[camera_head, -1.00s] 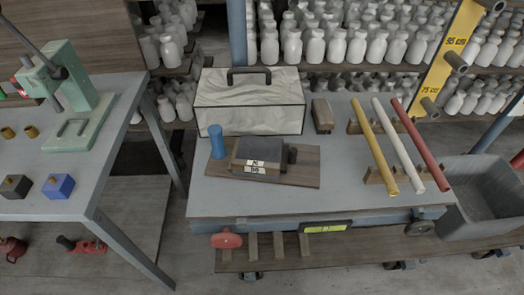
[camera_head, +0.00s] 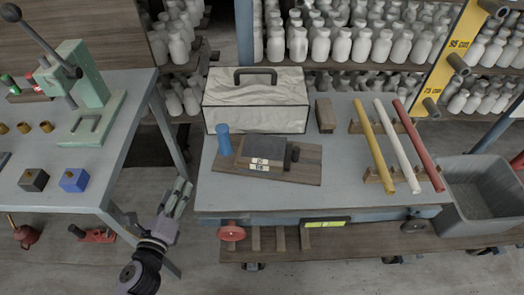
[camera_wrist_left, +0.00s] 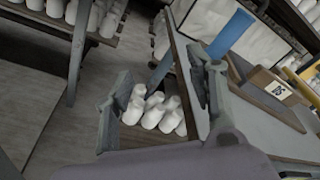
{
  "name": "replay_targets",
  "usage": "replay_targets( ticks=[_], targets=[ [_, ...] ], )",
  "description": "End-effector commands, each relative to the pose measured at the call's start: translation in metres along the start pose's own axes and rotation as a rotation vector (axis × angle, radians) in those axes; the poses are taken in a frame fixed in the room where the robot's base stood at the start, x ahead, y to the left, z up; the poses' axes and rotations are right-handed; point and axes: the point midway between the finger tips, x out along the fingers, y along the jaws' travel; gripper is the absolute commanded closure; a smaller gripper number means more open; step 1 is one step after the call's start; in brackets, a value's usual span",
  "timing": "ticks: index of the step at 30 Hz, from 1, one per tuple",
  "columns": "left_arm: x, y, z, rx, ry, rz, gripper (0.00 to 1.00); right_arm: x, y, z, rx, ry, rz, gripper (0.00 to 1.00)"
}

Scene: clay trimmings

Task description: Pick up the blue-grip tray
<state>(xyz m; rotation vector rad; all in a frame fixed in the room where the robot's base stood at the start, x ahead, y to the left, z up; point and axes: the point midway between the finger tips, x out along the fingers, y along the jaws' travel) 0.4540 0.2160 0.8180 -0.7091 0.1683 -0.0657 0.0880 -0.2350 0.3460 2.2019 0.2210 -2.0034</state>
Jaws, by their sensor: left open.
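The blue-grip tray (camera_head: 308,167) is a flat wooden board on the grey cart top. Its upright blue grip (camera_head: 223,140) stands at the board's left end, and a dark block (camera_head: 262,148) with white labels sits on the board. My left gripper (camera_head: 179,190) is in the gap between the left bench and the cart, left of the tray and apart from it. It is open and empty. In the left wrist view the blue grip (camera_wrist_left: 232,33) shows beyond the right finger of my left gripper (camera_wrist_left: 160,102). My right gripper is not in view.
A marbled case (camera_head: 256,103) with a dark handle stands behind the tray. Yellow, white and red rods (camera_head: 398,148) lie on wooden rests to the right. A grey bin (camera_head: 485,195) is beside the cart. The left bench (camera_head: 110,165) holds a green press (camera_head: 88,95) and small blocks.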

Motion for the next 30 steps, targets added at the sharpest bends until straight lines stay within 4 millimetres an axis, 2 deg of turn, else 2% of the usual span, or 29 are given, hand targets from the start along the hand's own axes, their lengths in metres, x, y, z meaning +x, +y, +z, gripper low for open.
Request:
replay_targets(
  ticks=[1,3,6,9,14,24,30],
  targets=[
    [-0.002,-0.024,0.008,0.174,-0.001,-0.084,0.49,-0.002,0.000,0.004,0.000,-0.006,-0.001,0.60],
    [-0.006,-0.050,0.011,0.396,-0.004,-0.185,0.49,-0.004,-0.001,0.006,0.000,-0.010,-0.001,0.60],
    [-0.013,-0.074,0.011,0.614,-0.013,-0.279,0.49,-0.004,-0.001,0.007,0.000,-0.012,-0.001,0.60],
    [-0.013,-0.086,0.010,0.718,-0.020,-0.322,0.49,-0.007,-0.001,0.006,0.000,-0.011,-0.001,0.60],
    [0.007,-0.097,0.011,0.740,-0.023,-0.331,0.49,-0.020,0.000,0.002,0.000,-0.007,0.000,0.60],
    [0.077,-0.117,0.002,0.732,-0.023,-0.328,0.49,-0.042,0.001,-0.002,0.000,-0.003,0.000,0.60],
    [0.098,-0.121,-0.003,0.733,-0.020,-0.327,0.49,-0.045,0.001,-0.003,0.000,-0.002,0.000,0.60]
  ],
)
